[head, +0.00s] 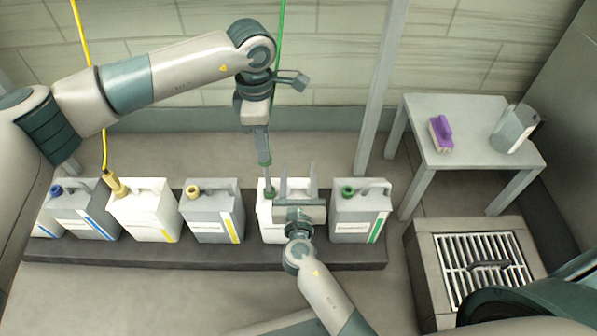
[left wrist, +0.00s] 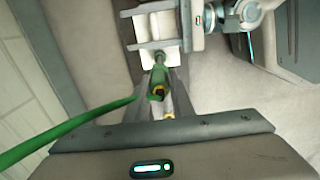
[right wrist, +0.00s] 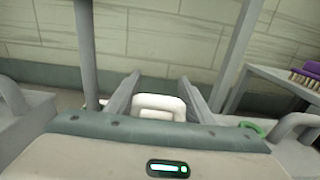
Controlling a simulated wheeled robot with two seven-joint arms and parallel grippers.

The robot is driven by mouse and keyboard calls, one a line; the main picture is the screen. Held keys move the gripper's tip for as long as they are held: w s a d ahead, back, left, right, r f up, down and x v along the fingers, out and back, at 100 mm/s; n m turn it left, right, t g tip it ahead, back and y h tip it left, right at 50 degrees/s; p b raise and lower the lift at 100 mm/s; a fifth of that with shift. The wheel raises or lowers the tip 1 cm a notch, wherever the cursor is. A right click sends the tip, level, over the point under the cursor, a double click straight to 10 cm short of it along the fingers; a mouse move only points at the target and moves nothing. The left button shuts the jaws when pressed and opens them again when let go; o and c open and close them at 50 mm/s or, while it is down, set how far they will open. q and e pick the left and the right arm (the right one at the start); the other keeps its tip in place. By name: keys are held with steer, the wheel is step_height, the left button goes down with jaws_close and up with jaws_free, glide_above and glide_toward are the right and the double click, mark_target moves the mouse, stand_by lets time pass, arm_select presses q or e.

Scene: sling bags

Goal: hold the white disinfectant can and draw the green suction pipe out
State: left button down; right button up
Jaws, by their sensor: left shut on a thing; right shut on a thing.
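The white disinfectant can (head: 264,222) stands on the low dark plinth, partly hidden by my right gripper (head: 299,183). In the right wrist view, that gripper's fingers stand on both sides of the can's white handle (right wrist: 160,101) and are shut on it. My left gripper (head: 265,158) points down above the can's opening, shut on the green suction pipe (left wrist: 158,76). In the left wrist view the pipe runs down toward the white can (left wrist: 145,54). Its lower end is hidden, so its depth in the can is unclear. A green hose (head: 281,45) rises behind the gripper.
A grey can with a green cap (head: 349,191) stands close on the right, a grey can with a yellow cap (head: 213,220) on the left. A white can with a yellow pipe (head: 145,215) is further left. A table (head: 465,155) and floor grate (head: 485,262) are at right.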

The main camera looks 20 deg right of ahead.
arm_select(q)
steer(key=shift+r, duration=4.9)
steer(key=shift+r, duration=0.15)
steer(key=shift+r, duration=1.85)
arm_select(e)
steer(key=o, duration=1.3)
steer(key=v, duration=1.2)
arm_select(q)
steer(key=shift+a, duration=0.1)
arm_select(e)
steer(key=shift+w, duration=0.1)
